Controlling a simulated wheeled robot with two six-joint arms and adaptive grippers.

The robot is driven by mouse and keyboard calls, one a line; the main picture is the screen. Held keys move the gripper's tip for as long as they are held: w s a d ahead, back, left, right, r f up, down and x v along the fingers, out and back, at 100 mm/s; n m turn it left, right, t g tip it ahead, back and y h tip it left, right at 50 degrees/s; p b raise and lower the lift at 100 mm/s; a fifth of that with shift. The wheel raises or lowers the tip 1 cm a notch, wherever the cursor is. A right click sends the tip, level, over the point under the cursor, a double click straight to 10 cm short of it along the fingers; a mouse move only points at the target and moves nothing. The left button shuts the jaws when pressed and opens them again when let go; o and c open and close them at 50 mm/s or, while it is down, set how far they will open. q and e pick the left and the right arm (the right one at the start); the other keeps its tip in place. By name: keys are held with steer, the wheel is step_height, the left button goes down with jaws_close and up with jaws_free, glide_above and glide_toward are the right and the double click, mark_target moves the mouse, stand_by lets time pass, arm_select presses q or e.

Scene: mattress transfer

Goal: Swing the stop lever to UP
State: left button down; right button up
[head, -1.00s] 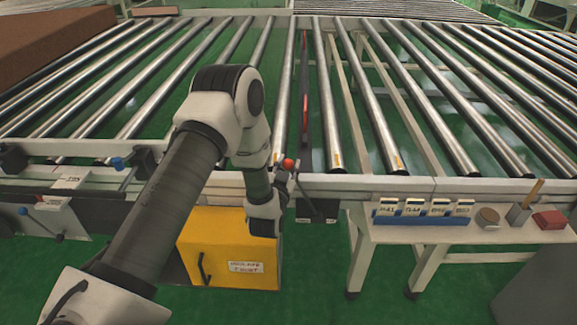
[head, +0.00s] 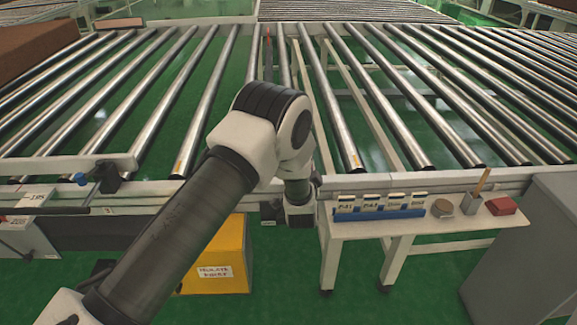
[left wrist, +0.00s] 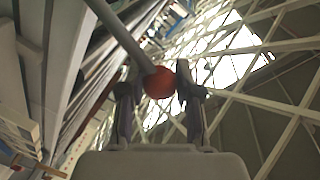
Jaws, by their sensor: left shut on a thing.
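The stop lever shows in the left wrist view as a grey rod (left wrist: 120,35) ending in a red ball knob (left wrist: 160,82). My left gripper (left wrist: 157,92) is shut on this knob, with one finger on each side of it. In the head view my left wrist (head: 299,200) is at the conveyor's front rail, just left of the small white table. My arm hides the lever and the fingertips there. No UP mark can be read. My right gripper is not in view.
The roller conveyor (head: 205,100) spans the back. A yellow box (head: 215,268) stands below it. The white table (head: 345,232) holds a blue rack (head: 380,213), a round item and a red box (head: 502,206). A grey cabinet (head: 530,240) is at right.

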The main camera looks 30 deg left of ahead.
arm_select(q)
steer(key=shift+w+d+f+m, duration=0.3)
steer(key=shift+d, duration=0.25)
steer(key=shift+w+d+f+m, duration=0.3)
steer(key=shift+d, duration=0.2)
steer(key=c, duration=0.9)
jaws_free()
steer(key=shift+c, duration=0.2)
steer(key=shift+o, duration=0.8)
steer(key=shift+w+d+f, duration=0.1)
steer(key=v, duration=1.2)
steer(key=shift+d, duration=0.1)
